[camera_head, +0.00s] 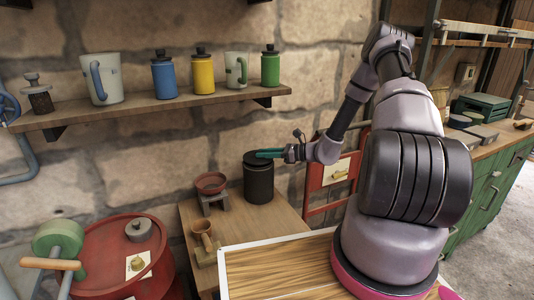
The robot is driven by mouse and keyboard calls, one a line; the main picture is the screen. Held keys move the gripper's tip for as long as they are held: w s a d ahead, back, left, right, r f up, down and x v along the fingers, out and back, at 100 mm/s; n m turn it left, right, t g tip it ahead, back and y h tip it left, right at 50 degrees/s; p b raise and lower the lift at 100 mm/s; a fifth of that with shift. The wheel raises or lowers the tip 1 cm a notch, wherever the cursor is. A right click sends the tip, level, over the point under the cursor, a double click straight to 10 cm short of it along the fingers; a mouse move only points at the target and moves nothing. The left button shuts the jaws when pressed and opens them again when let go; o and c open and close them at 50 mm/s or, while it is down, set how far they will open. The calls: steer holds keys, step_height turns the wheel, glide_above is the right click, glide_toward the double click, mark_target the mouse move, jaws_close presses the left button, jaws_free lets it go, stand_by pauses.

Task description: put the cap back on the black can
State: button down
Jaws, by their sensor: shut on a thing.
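The black can (259,184) stands upright on the small wooden table below the shelf, against the stone wall. I cannot tell whether the cap touches the rim.
A wall shelf (150,107) holds mugs and coloured bottles above. A red drum (125,255) stands at left, a red frame (317,178) at right.

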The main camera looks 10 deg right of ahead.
steer(key=shift+f, duration=0.5)
steer(key=c, duration=0.6)
jaws_free()
steer(key=v, duration=1.2)
steer(key=s+a+r+n+g+h, duration=0.3)
steer(key=s+r+n, duration=0.25)
steer(key=r, duration=0.45)
steer(key=s+a+r+n+g+h, duration=0.35)
steer(key=r+n, duration=0.25)
steer(key=r, duration=0.5)
steer(key=s+r+n+t+h, duration=0.6)
steer(key=s+r+n, duration=0.2)
steer(key=s+r, duration=0.8)
steer(key=shift+s+d+r, duration=0.15)
steer(key=shift+s+d, duration=0.2)
steer(key=shift+s, duration=0.5)
